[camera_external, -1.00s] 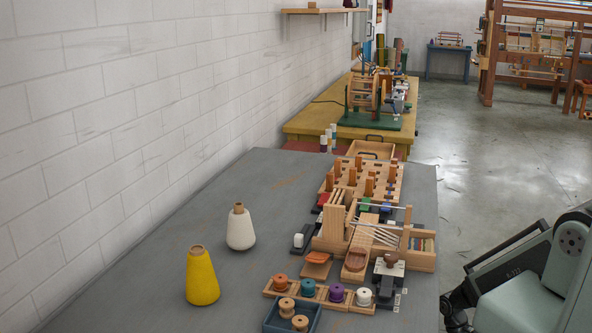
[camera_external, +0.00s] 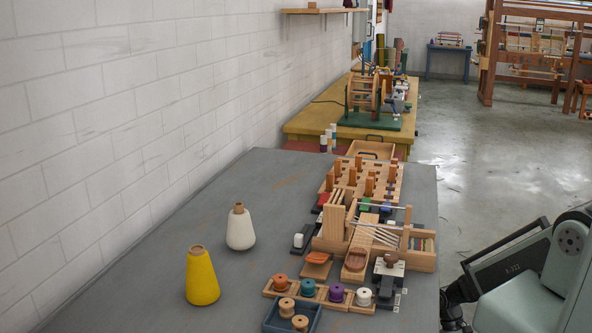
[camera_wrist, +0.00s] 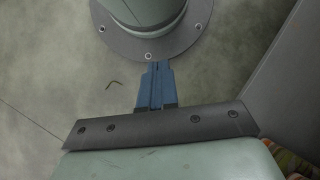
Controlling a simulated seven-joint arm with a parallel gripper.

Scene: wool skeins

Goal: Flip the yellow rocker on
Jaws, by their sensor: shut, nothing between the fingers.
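I cannot make out a yellow rocker in either view. In the external view, small coloured pieces, one red (camera_external: 323,199), one green (camera_external: 365,203) and one blue (camera_external: 385,207), sit among the wooden fixtures on the grey table (camera_external: 215,215). They are too small to tell whether they are rockers. My gripper (camera_wrist: 158,68) shows in the wrist view with its blue fingers together and empty. It is over the concrete floor beside my round base, away from the table fixtures. In the external view my arm is at the lower right, off the table's right edge.
A yellow cone (camera_external: 202,278) and a white cone (camera_external: 240,229) stand on the table's open left part. Spools on a wooden rack (camera_external: 320,292) and a blue tray (camera_external: 276,322) are near the front. A wooden frame (camera_external: 336,217) rises mid-table. A wall bounds the left.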

